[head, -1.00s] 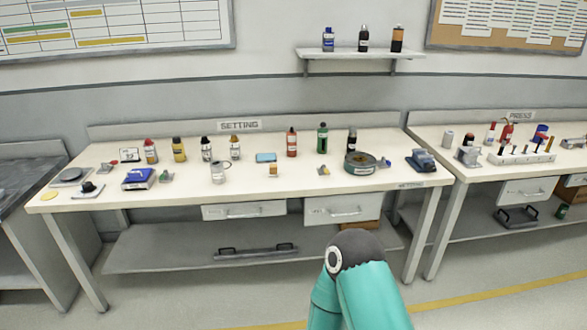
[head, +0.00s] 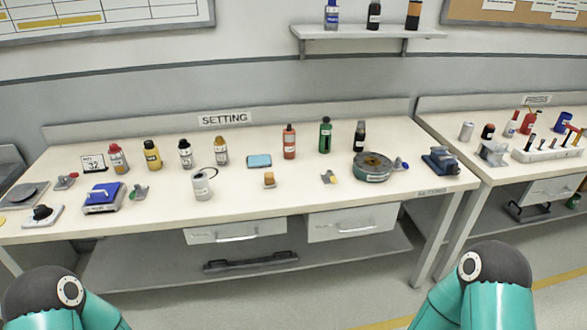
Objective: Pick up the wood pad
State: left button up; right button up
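A small tan-orange block (head: 269,178), possibly the wood pad, sits on the setting table (head: 330,205) near the middle of its front half. It is too small to tell its exact shape or material. It stands apart from the things around it. Neither gripper is in view. Only teal links of my arms show at the lower left and lower right, in front of the table.
A grey-white cylinder (head: 202,186) stands left of the block, and a blue pad (head: 259,161) lies behind it. A round green tin (head: 372,167) and a blue-grey device (head: 441,160) are to the right. Several bottles line the back. Drawers (head: 235,231) hang under the front edge.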

aim_at(269, 182)
jog(key=u, duration=0.05)
jog(key=i, duration=0.85)
jog(key=u, duration=0.6)
